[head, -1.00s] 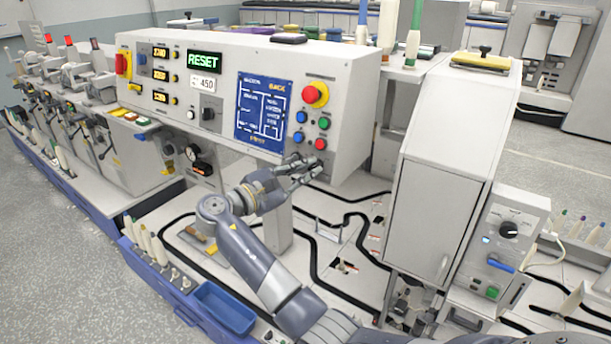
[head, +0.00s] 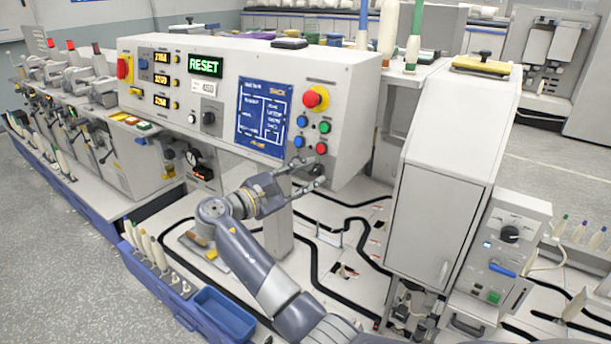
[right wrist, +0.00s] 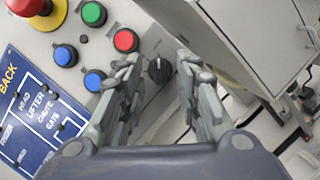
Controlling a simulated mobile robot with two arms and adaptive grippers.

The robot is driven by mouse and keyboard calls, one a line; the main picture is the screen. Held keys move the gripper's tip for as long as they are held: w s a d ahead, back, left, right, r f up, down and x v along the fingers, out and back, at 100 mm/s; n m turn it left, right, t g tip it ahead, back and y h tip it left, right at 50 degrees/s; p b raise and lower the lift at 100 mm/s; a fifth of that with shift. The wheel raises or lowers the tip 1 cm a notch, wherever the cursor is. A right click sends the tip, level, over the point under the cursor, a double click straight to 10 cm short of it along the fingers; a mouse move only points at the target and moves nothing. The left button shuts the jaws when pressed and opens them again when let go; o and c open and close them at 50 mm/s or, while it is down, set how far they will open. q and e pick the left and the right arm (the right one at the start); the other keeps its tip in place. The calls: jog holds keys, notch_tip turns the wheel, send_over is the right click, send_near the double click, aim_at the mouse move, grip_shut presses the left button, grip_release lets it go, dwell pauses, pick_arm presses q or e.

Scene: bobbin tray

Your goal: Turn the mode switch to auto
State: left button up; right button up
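A black rotary knob (right wrist: 159,70) sits on the pale panel face, below the red button, in the right wrist view. I take it for the mode switch; its label is not readable. My right gripper (right wrist: 157,88) is open, with one finger on each side of the knob and a gap to both. In the head view the right gripper (head: 311,174) is at the panel's lower right, and its fingers partly cover the knob. Another black knob (head: 208,118) is left of the blue screen. My left gripper is not in view.
Round buttons, blue, green and red (head: 321,148), are close above the gripper, with a red emergency button (head: 316,98) higher up. The blue screen (head: 263,117) is to their left. A grey cabinet (head: 440,200) stands to the right. The track deck lies below.

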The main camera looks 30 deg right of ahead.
jog(key=s+a, duration=0.1)
jog(key=a, duration=1.1)
jog(key=shift+s, duration=0.4)
jog(key=shift+d, duration=0.1)
